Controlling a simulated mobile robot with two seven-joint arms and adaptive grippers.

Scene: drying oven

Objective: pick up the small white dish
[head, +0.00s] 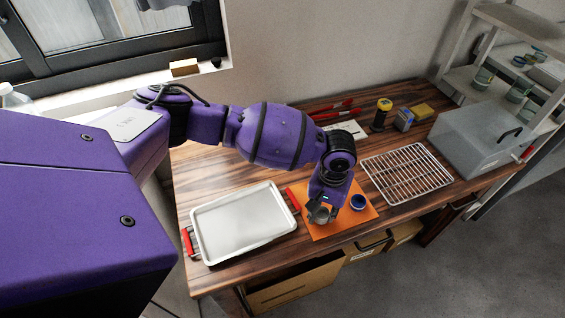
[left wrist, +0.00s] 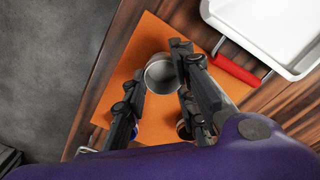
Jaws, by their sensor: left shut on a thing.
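The small white dish (left wrist: 160,74) is round and looks pale grey in the left wrist view. It sits between the two fingers of my left gripper (left wrist: 165,68), which is shut on it. In the head view my left gripper (head: 320,213) points down over the orange mat (head: 330,232), and its fingers hide most of the dish. I cannot tell whether the dish touches the mat, which also shows in the left wrist view (left wrist: 112,75). My right gripper is not in view.
A small blue dish (head: 358,202) stands on the mat, right of my gripper. A white tray with red handles (head: 240,222) lies to the left. A wire rack (head: 405,172) and a grey oven box (head: 470,140) are to the right. An open drawer (head: 295,285) juts out below.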

